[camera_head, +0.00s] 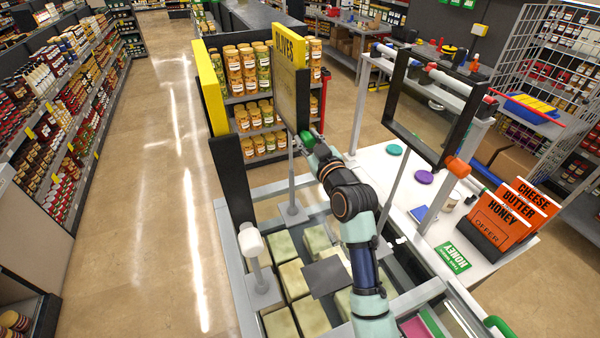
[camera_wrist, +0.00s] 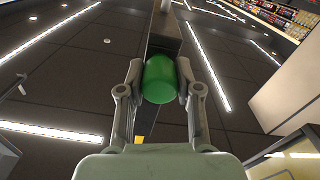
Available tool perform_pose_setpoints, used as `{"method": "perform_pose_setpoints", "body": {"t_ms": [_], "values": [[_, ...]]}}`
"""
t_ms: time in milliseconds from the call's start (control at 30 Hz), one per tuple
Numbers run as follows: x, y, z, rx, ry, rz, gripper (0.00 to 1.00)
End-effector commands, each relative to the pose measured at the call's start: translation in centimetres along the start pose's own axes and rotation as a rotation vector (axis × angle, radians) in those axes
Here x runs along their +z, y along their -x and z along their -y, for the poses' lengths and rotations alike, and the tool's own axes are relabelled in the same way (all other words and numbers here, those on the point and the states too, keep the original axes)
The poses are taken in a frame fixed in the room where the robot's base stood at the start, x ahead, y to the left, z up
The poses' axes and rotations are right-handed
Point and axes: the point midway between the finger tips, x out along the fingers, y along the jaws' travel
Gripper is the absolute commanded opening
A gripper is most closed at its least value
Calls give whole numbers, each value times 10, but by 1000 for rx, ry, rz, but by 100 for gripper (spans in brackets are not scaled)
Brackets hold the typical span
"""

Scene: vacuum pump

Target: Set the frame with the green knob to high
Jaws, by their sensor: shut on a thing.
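The green knob (camera_head: 306,140) sits at the lower corner of a dark-edged frame (camera_head: 291,90) on a grey post (camera_head: 291,180), left of my arm. The frame stands raised above the counter and is seen at a steep angle. My gripper (camera_head: 314,147) is at the knob, with its fingers partly hidden by my arm in the head view. In the wrist view the green knob (camera_wrist: 160,80) is between the two fingers of my gripper (camera_wrist: 159,88), which are shut on it. A dark bar of the frame (camera_wrist: 166,32) extends beyond the knob.
A black frame with an orange knob (camera_head: 457,167) stands to the right. A dark upright piece with a white knob (camera_head: 250,241) stands to the left. Pale blocks (camera_head: 310,314) fill the counter below. An orange sign holder (camera_head: 500,220) stands on the white table.

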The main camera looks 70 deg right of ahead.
Motion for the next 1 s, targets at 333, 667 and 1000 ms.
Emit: {"method": "perform_pose_setpoints", "body": {"t_ms": [333, 667, 1000], "values": [[-44, -10, -20, -1, -1, -9, 0], [-47, -10, -21, 1, -1, -13, 0], [-44, -10, -20, 0, -1, -7, 59]]}}
